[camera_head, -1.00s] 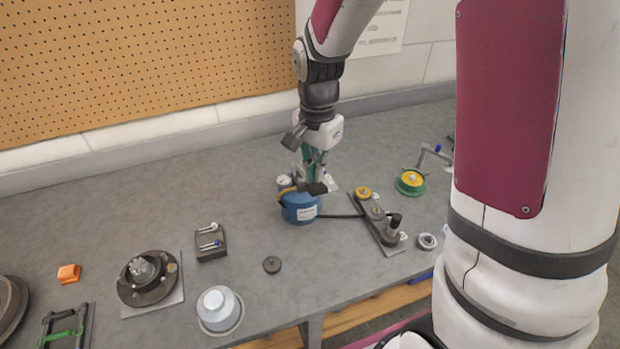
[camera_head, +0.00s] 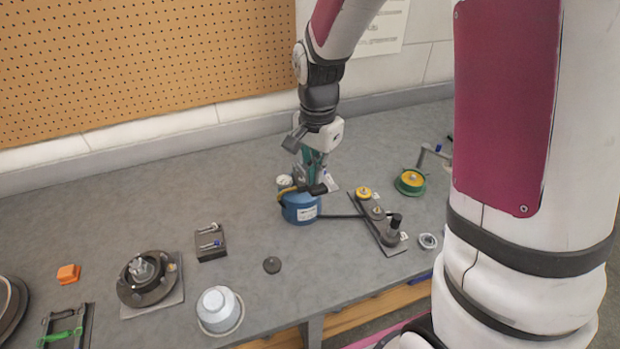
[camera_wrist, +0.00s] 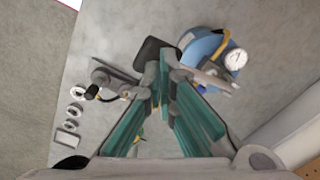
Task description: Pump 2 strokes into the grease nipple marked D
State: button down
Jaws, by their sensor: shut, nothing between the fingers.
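The blue grease pump (camera_head: 300,212) stands upright on the bench, with a round gauge (camera_wrist: 235,59) and a lever ending in a black grip (camera_head: 318,189). My gripper (camera_head: 314,183) is directly over the pump, beside the lever's black grip. In the wrist view its teal fingers (camera_wrist: 165,62) are shut with tips close to the black grip (camera_wrist: 155,51); whether they touch it I cannot tell. A black hose (camera_head: 342,216) runs from the pump to a dark plate (camera_head: 366,229) with fittings and small white tags. The tag letters are too small to read, so nipple D cannot be told.
A yellow-and-green spool (camera_head: 410,182) and a grey ring (camera_head: 428,241) lie to the right. The bench behind the pump is clear.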

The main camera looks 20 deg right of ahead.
aim_at(318, 187)
jog(key=shift+f, duration=0.55)
jog(key=shift+s+f, duration=0.2)
jog(key=shift+f, duration=0.35)
jog(key=shift+s+f, duration=0.2)
jog(key=shift+f, duration=0.45)
jog(key=shift+s+f+b, duration=0.2)
jog(key=shift+f+b, duration=0.3)
jog(key=shift+f, duration=0.6)
